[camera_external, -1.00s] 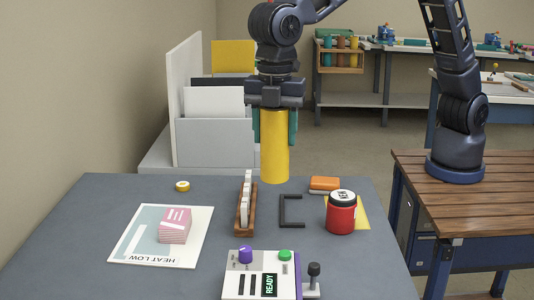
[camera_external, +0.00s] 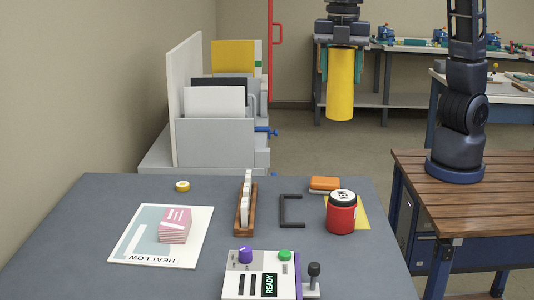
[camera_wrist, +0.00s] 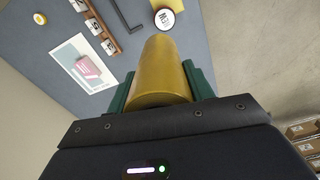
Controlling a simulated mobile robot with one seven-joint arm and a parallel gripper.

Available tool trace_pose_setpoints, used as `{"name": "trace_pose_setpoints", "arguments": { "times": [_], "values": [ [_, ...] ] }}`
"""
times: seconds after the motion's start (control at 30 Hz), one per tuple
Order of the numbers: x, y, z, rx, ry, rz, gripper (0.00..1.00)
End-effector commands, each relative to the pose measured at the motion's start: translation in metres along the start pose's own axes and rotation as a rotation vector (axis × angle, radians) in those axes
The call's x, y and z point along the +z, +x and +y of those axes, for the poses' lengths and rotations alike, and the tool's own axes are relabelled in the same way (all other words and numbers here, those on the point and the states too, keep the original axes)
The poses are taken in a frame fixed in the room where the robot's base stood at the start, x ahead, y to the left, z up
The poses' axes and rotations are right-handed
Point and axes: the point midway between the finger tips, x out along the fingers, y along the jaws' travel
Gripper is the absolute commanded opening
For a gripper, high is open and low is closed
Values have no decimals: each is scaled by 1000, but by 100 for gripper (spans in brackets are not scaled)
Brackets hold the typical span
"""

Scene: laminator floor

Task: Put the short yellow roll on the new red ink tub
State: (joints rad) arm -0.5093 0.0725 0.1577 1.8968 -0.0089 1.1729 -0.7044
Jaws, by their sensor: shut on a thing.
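The short yellow roll (camera_external: 340,88) is a plain yellow cylinder, held upright. My gripper (camera_external: 341,66) is shut on its upper part with green fingers, high up and beyond the table's far edge. The roll also shows in the wrist view (camera_wrist: 160,70) between the green fingers. The red ink tub (camera_external: 341,215) stands on the right of the grey table, with a black rim and a white lid label that seems to read NEW. In the wrist view the tub's lid (camera_wrist: 165,19) shows just past the roll's far end, apart from it.
On the table (camera_external: 100,215) are a yellow tape roll (camera_external: 182,186), a wooden rack (camera_external: 245,225), a black bracket (camera_external: 283,211), an orange block (camera_external: 325,183), a pink stack (camera_external: 175,225) on a sheet, and a control box (camera_external: 262,275). A wooden bench (camera_external: 500,185) stands right.

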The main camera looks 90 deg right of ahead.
Motion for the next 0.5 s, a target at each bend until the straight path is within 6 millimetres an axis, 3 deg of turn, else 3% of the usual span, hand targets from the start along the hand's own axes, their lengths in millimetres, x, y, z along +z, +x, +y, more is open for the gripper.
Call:
{"name": "trace_pose_setpoints", "arguments": {
  "times": [0.27, 0.37, 0.5],
  "values": [
    [18, -5, -19, 2, 0, -3, 20],
    [19, 6, -20, 1, 0, -4, 20],
    [19, 35, -21, -1, -1, -5, 20]
  ]
}}
